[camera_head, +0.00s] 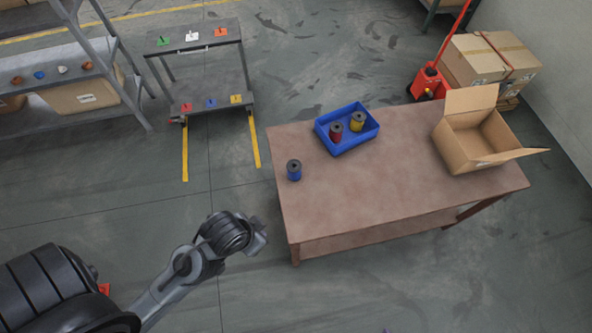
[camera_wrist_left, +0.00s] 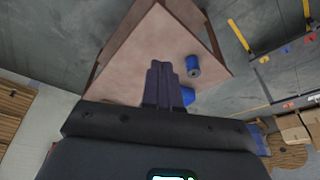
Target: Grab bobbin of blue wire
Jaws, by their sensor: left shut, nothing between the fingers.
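The bobbin of blue wire (camera_head: 294,170) stands upright near the left edge of the brown table (camera_head: 400,190). In the left wrist view the blue bobbin (camera_wrist_left: 193,66) is just right of the fingers and apart from them. My left gripper (camera_head: 260,232) is off the table's left side, below and left of the bobbin in the head view. Its fingers (camera_wrist_left: 163,68) are together in the wrist view, with nothing between them. My right gripper is in neither view.
A blue tray (camera_head: 348,144) on the table holds a red bobbin (camera_head: 336,131) and a yellow bobbin (camera_head: 357,121). An open cardboard box (camera_head: 475,138) stands at the table's right. A grey cart (camera_head: 205,75) and shelving (camera_head: 75,70) stand at the upper left. The table's front is clear.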

